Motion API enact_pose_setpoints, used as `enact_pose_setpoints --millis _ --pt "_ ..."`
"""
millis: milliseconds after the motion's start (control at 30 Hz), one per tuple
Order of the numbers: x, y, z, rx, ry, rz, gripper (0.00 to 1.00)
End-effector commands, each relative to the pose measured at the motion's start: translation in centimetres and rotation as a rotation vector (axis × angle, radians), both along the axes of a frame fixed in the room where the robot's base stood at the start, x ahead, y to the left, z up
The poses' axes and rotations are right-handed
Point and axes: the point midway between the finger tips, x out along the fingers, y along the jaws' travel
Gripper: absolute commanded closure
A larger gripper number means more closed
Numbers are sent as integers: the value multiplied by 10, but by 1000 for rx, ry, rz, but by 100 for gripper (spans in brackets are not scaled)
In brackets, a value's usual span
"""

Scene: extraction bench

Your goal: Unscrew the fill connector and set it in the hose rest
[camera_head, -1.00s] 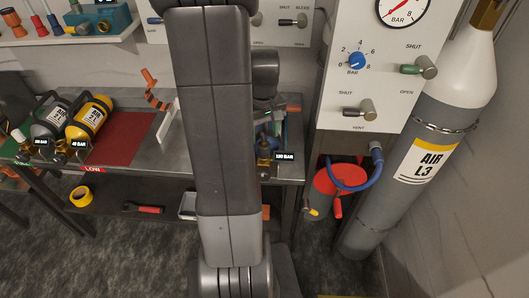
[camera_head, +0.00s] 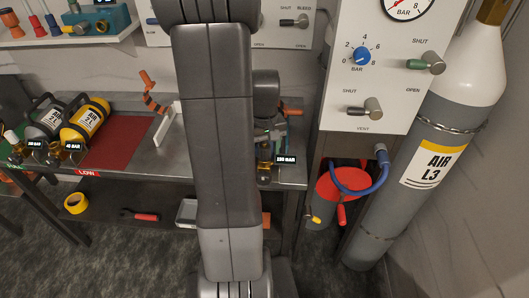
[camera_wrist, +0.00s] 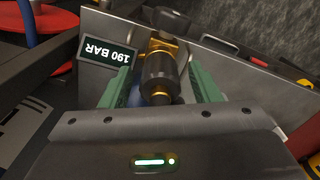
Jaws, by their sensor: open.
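In the wrist view, my gripper (camera_wrist: 157,88) is open, its two green fingers either side of a black cylindrical connector (camera_wrist: 159,72) on a brass valve (camera_wrist: 167,45). I take this connector for the fill connector. Gaps show between it and the fingers. The valve's display (camera_wrist: 107,56) reads 190 BAR. In the head view, the brass valve (camera_head: 264,160) is at the bench's right end, beside my arm, which hides most of my gripper. I cannot tell for sure which thing is the hose rest.
A control panel (camera_head: 385,85) and a tall AIR L3 cylinder (camera_head: 420,175) stand at the right. Two small cylinders, one yellow (camera_head: 86,118), lie at the bench's left. A white bracket (camera_head: 167,128) stands by the red mat (camera_head: 118,142).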

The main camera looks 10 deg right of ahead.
Motion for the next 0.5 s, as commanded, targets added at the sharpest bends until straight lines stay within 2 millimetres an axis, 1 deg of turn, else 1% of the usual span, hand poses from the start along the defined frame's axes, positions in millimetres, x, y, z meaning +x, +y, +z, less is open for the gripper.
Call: enact_pose_setpoints --millis 500 --pt "0 0 0 0 0 -579 44"
